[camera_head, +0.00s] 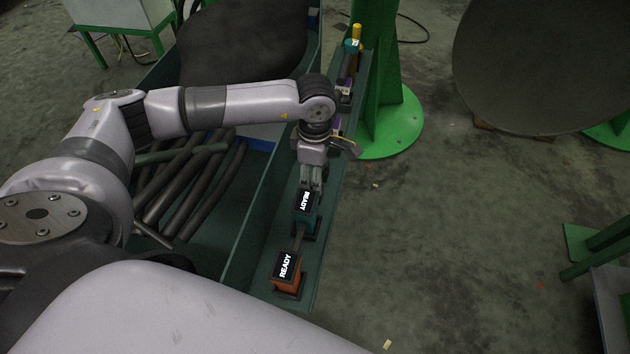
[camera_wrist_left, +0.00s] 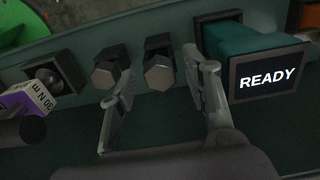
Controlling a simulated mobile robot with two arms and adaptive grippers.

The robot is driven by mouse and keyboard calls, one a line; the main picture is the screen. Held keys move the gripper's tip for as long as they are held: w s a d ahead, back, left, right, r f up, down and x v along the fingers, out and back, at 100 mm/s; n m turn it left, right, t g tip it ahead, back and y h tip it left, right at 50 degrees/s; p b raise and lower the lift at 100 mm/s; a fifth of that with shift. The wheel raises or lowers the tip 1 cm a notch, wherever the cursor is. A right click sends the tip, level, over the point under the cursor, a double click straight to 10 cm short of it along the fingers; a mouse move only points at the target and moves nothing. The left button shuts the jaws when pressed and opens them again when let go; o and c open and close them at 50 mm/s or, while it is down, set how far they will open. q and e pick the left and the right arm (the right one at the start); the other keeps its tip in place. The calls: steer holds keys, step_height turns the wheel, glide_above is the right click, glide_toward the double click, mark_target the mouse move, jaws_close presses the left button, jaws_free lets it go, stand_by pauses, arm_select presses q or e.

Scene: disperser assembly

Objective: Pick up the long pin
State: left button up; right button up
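My left gripper (camera_head: 311,182) points down over the narrow green tray, just behind the teal tool. In the left wrist view the gripper (camera_wrist_left: 160,68) is open, its two fingers apart. A grey hex-headed pin (camera_wrist_left: 159,73) in a dark holder shows between the fingers, with no clear contact. A second hex-headed pin (camera_wrist_left: 105,73) in a similar holder is just left of the left finger. Both show mostly end-on, so I cannot tell which is longer. In the head view the arm and gripper hide the pins. My right gripper is not in view.
A teal tool (camera_wrist_left: 245,50) with a READY screen stands close to the right finger. A purple tool (camera_wrist_left: 30,98) marked 30 N m is at the left. An orange tool (camera_head: 287,284) stands at the tray's near end. Dark hoses (camera_head: 180,185) lie in the wide bin.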

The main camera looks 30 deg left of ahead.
arm_select(q)
jaws_close()
stand_by(0.3)
steer(key=shift+r, duration=0.15)
